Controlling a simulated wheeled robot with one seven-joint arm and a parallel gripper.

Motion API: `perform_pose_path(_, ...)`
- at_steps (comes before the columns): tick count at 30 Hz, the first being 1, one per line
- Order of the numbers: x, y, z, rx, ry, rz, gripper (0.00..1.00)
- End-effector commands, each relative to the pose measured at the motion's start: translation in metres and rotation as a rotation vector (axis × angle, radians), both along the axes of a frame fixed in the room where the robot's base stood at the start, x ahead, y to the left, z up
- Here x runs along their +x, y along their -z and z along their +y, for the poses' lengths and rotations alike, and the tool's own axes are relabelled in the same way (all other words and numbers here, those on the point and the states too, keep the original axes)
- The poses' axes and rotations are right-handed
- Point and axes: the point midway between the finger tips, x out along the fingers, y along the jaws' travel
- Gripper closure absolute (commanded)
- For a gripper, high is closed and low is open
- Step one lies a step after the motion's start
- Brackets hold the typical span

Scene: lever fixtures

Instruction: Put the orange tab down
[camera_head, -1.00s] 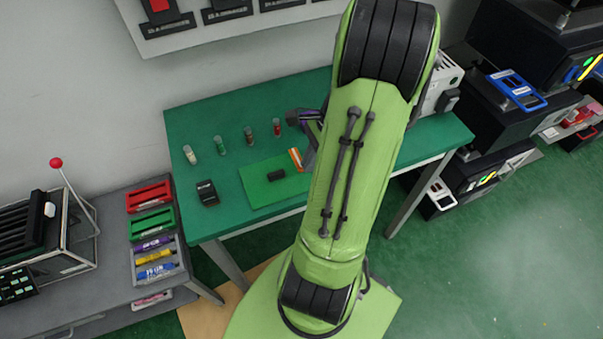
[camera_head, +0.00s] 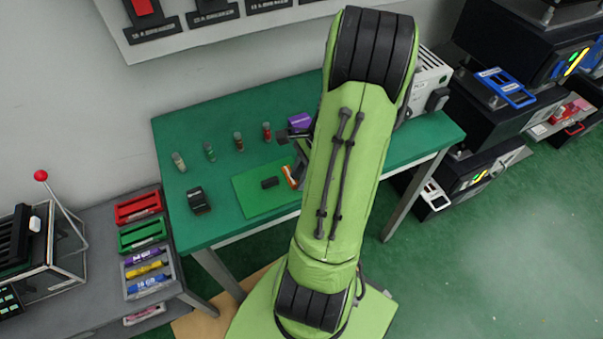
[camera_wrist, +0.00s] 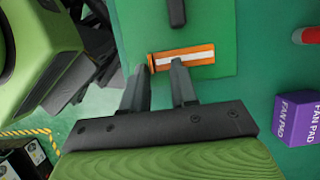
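The orange tab (camera_wrist: 198,54) has a white stripe and appears to lie flat on the light green mat (camera_wrist: 220,25). In the head view the orange tab (camera_head: 290,177) shows at the mat's right side, partly hidden by my arm. My gripper (camera_wrist: 160,66) is low over the tab's left part in the wrist view. Any contact between the fingers and the tab is hard to tell.
A black block (camera_head: 270,183) lies on the mat left of the tab. A purple box (camera_wrist: 297,118) stands right of my gripper in the wrist view. A black device (camera_head: 198,201) sits at left.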

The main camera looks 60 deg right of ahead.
Motion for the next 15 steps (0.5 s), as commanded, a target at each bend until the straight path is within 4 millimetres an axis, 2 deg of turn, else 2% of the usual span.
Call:
perform_pose_path(5, -0.003, -0.02, -0.006, -0.004, 0.002, -0.001, 0.72)
perform_pose_path(12, -0.016, -0.083, -0.027, -0.005, 0.003, 0.0, 0.72)
perform_pose_path(15, -0.02, -0.101, -0.034, -0.003, 0.001, -0.001, 0.72)
